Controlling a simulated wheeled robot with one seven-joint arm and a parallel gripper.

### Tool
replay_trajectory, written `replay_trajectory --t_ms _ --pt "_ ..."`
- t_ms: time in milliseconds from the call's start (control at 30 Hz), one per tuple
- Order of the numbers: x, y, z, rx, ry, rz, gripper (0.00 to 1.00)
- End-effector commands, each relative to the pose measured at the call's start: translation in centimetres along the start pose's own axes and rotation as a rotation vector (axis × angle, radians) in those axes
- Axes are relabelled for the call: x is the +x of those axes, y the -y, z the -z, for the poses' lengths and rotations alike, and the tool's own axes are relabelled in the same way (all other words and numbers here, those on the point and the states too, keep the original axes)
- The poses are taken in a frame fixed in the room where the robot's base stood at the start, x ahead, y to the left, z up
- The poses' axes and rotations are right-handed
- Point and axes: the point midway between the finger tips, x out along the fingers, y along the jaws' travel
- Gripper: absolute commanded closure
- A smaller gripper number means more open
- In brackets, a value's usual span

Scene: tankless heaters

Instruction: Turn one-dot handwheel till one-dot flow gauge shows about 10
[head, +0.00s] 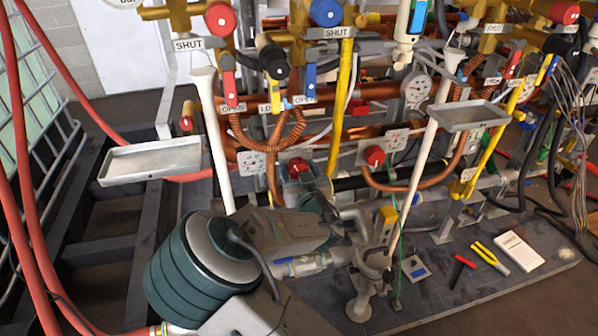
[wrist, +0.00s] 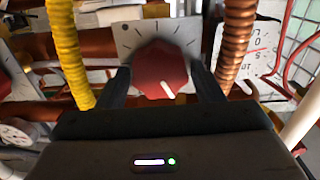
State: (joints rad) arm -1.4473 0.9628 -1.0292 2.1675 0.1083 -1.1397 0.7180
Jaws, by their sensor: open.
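A red handwheel (wrist: 160,72) with a white pointer mark sits on a white plate with black ticks in the wrist view. The mark points down and slightly right. In the head view this appears to be the red handwheel (head: 297,168) at centre. My gripper (wrist: 163,80) has one dark finger on each side of the handwheel; contact is unclear. A flow gauge (wrist: 258,45) shows at the right of the wrist view, tilted, and seems to match the gauge (head: 251,165) left of the handwheel in the head view. Its reading is not clear.
A yellow hose (wrist: 70,50) and a copper corrugated hose (wrist: 236,45) flank the handwheel closely. Another red handwheel (head: 374,156) is to the right. Metal trays (head: 150,162) and (head: 467,116) stick out. Pliers (head: 490,257) and a white booklet (head: 520,252) lie on the base plate.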

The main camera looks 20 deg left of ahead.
Motion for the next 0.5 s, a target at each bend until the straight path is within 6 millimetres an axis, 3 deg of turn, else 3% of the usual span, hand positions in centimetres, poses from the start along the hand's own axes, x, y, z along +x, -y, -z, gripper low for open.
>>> replay_trajectory --t_ms 200,300,500 --pt "0.00 -0.01 -0.01 0.000 0.000 0.000 0.42" --pt "-0.01 -0.01 -0.01 0.000 0.000 0.000 0.70" --pt "-0.02 -0.02 -0.02 -0.002 0.000 0.000 0.71"
